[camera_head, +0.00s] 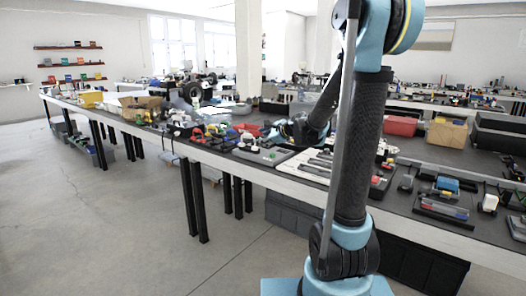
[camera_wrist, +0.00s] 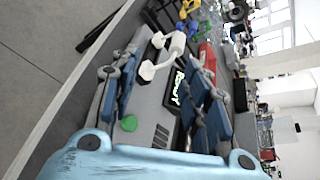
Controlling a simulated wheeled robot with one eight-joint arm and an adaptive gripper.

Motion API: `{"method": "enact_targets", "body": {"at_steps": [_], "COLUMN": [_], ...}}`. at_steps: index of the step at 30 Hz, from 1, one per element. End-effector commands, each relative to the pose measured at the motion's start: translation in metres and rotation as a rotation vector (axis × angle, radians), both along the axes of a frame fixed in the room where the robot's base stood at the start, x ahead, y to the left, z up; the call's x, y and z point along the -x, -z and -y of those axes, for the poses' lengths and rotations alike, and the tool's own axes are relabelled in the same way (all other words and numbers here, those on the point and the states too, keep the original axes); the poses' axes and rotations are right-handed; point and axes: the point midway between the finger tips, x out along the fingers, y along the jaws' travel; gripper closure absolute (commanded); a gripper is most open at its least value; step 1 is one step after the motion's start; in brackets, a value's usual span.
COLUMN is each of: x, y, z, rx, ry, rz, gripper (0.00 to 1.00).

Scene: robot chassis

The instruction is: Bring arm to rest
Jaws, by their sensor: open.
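My arm rises at the right of the head view and bends over to the long workbench (camera_head: 222,152). My gripper (camera_head: 285,132) is low over the bench, partly behind my arm. In the wrist view my gripper (camera_wrist: 165,62) is open, with its blue-padded fingers spread apart. Between and beyond the fingers lie a grey device with a green button (camera_wrist: 128,123) and dark screen (camera_wrist: 174,88), and a white curved part (camera_wrist: 163,57). I see nothing clamped between the fingers. Whether the fingers touch the device, I cannot tell.
Near my gripper are a light tool tray (camera_head: 308,168) and small red and yellow items (camera_head: 200,134). A red box (camera_head: 400,125) and brown box (camera_head: 447,134) stand farther right. The floor (camera_head: 100,230) at the left is clear.

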Motion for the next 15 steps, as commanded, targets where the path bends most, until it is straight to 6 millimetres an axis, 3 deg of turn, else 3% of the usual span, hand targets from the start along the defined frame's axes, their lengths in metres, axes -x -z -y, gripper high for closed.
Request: {"method": "enact_targets", "body": {"at_steps": [15], "x": [0.154], "y": [0.043], "z": [0.054], "rx": [0.662], "ry": [-0.401], "rz": [0.124], "gripper": [0.57]}}
